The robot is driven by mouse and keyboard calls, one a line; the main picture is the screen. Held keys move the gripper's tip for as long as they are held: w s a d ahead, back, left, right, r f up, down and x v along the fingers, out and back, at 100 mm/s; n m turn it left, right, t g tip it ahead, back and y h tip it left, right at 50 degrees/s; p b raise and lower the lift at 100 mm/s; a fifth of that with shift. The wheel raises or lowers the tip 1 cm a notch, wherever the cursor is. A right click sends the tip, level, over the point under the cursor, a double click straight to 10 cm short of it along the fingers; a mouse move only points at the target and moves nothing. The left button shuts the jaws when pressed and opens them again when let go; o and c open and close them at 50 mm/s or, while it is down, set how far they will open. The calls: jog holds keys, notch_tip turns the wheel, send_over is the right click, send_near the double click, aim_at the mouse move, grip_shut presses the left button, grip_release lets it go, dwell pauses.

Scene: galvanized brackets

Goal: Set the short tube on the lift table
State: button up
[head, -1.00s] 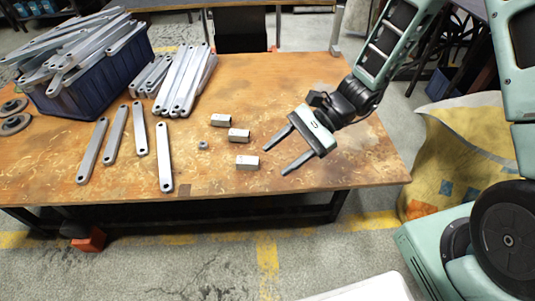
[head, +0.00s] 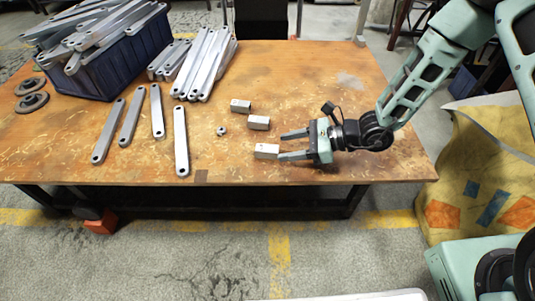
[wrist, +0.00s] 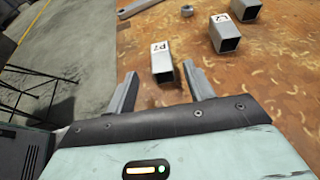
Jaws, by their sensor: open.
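Three short grey square tubes lie on the wooden workbench: a near one (head: 266,151), a middle one (head: 259,122) and a far one (head: 241,105). They look similar in length. My gripper (head: 282,146) is open and empty, just right of the near tube, with its fingers pointing left. In the wrist view, a tube with a white label (wrist: 162,62) lies ahead, between the lines of the open fingers (wrist: 159,72). Another labelled tube (wrist: 226,35) lies to its right. I cannot clearly identify the lift table.
Several long flat bars (head: 181,140) lie on the bench (head: 330,80). A dark blue crate (head: 115,72) heaped with bars stands back left, near round discs (head: 32,102). A small nut (head: 222,131) lies left of the tubes. A pale edge (head: 390,296) shows at the bottom.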

aim_at(271, 148)
jog(key=b+x, duration=0.2)
jog(key=x, duration=0.4)
jog(key=shift+w+a, duration=0.15)
jog(key=shift+a, duration=0.05)
grip_shut()
